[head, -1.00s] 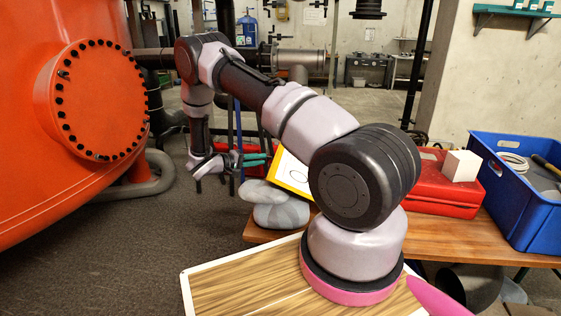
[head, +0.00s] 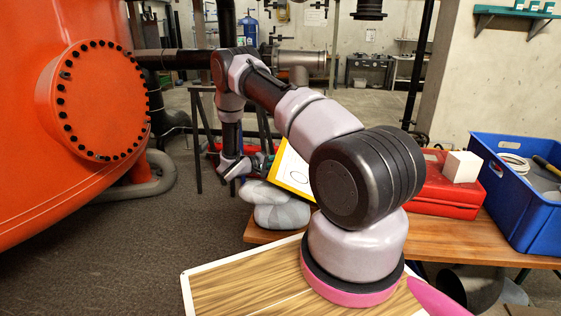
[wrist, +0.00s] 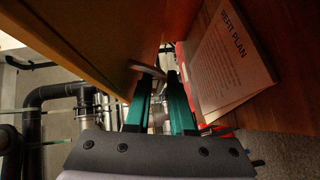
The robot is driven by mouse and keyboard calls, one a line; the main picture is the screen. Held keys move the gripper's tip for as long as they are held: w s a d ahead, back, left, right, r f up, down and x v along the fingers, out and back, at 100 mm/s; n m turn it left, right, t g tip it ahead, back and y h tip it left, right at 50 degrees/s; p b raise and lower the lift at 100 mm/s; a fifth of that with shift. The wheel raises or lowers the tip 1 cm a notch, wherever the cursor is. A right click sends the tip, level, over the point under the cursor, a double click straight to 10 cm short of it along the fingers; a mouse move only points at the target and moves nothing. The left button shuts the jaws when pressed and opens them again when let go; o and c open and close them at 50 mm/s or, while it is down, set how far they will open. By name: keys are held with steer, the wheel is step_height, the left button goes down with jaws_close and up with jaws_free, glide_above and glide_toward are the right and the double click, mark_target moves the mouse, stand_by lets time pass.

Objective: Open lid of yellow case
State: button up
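A yellow-edged panel with a white face and a dark ring mark (head: 294,172), apparently part of the yellow case, stands tilted on the table, partly hidden behind my arm. My gripper (head: 264,161) is at its left edge, its fingertips mostly hidden. In the wrist view, my gripper (wrist: 160,82) has two teal fingers with a gap between them, and no object is clearly held. A dark yellow-brown surface (wrist: 85,40), perhaps the case, fills the upper left. A small grey bar (wrist: 147,70) sticks out from it near the left fingertip; I cannot tell if they touch.
A paper headed "REFIT PLAN" (wrist: 228,60) is beside the fingers. A red box (head: 440,188) with a white block (head: 461,166) and a blue crate (head: 525,200) are to the right. The orange tank (head: 60,110) is far left.

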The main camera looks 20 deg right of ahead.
jaws_close()
stand_by(1.4)
